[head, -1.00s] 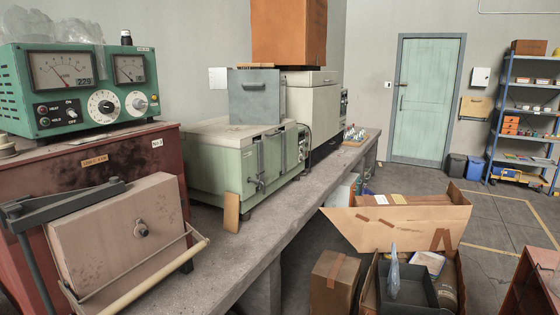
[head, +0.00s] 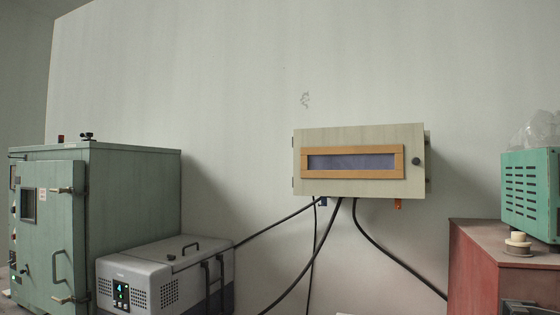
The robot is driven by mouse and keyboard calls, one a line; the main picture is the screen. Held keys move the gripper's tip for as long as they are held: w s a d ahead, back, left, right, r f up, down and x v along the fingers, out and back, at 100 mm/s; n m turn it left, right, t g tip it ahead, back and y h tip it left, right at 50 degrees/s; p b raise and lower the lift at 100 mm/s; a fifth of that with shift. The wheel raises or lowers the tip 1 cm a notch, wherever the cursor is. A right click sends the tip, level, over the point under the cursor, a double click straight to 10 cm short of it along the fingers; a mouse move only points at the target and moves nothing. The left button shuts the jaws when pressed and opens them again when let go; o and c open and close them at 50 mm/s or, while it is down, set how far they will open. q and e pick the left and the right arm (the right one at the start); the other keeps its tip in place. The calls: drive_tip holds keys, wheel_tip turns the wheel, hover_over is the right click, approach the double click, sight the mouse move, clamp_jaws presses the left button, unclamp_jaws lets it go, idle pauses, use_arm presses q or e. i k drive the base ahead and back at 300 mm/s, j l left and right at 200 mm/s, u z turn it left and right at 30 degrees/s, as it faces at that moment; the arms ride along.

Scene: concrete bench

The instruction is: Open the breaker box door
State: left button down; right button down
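The breaker box (head: 430,158) is a pale cream box mounted on the grey wall. Its door (head: 330,135) faces me and looks shut. The door has an orange-framed dark window (head: 352,162), a dark round knob (head: 416,161) near its right edge and hinges on its left edge. Neither of my grippers shows in the head view.
Black cables (head: 325,235) hang from the box's underside. A green cabinet oven (head: 120,185) and a grey portable cooler (head: 160,275) stand at the left. A red cabinet (head: 480,265) with a green instrument (head: 530,190) stands at the right. The wall around the box is clear.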

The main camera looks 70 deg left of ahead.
sight(404, 177)
drive_tip(key=u, duration=1.7)
